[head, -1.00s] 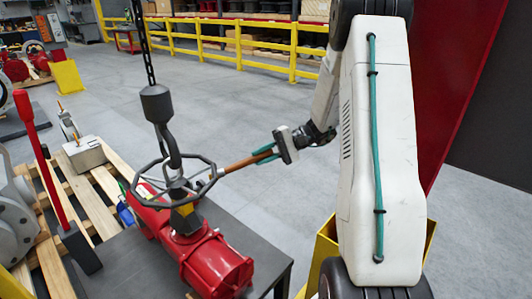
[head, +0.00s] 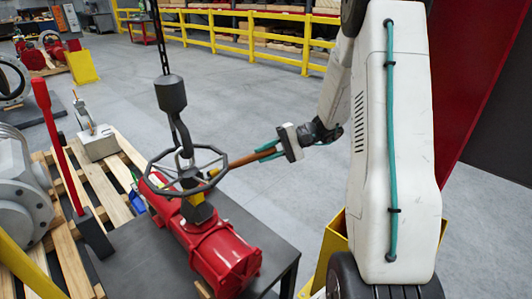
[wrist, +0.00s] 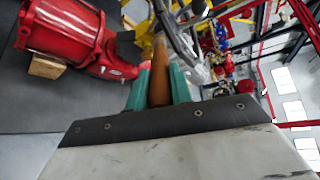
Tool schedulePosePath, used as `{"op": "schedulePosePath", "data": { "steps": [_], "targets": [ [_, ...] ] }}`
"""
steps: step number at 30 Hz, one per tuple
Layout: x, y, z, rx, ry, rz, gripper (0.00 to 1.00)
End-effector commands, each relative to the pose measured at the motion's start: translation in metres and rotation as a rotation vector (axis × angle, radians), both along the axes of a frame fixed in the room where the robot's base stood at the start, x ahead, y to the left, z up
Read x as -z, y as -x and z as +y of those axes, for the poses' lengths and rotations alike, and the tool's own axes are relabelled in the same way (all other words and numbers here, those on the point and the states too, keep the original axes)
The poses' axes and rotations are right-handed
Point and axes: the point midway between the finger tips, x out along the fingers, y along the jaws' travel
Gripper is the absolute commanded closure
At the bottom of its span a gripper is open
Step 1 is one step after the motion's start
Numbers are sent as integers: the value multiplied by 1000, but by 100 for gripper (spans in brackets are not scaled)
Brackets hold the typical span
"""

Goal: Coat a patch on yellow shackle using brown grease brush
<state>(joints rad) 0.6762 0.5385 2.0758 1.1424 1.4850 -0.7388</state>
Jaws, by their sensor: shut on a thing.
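My gripper (head: 266,152), with teal fingers, is shut on the brown handle of the grease brush (head: 243,160). The brush points left and slightly down, and its far end reaches the rim of the dark handwheel. The handle also shows between the fingers in the wrist view (wrist: 160,78). A yellow piece (head: 197,210) shows below the wheel hub on the red actuator; I cannot tell for sure that it is the shackle. A small yellow spot shows at the brush's far end. Whether the bristles touch anything is too small to tell.
The handwheel (head: 155,187) surrounds the stem above the red actuator (head: 226,256) on a dark table (head: 262,229). A hook block (head: 171,94) hangs on a chain over the wheel. A pallet with a red-handled tool (head: 45,105) is at left. Open floor lies behind.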

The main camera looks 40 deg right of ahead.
Motion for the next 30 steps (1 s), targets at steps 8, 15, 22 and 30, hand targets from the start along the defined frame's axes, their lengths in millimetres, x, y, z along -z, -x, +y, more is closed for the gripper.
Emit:
{"op": "schedulePosePath", "data": {
  "steps": [8, 15, 22, 30],
  "targets": [
    [0, 1, 3, 0, 0, 0, 100],
    [0, 2, 7, 0, 0, 1, 100],
    [0, 2, 12, 0, 0, 0, 100],
    [0, 3, 17, -1, 0, -1, 100]
  ]
}}
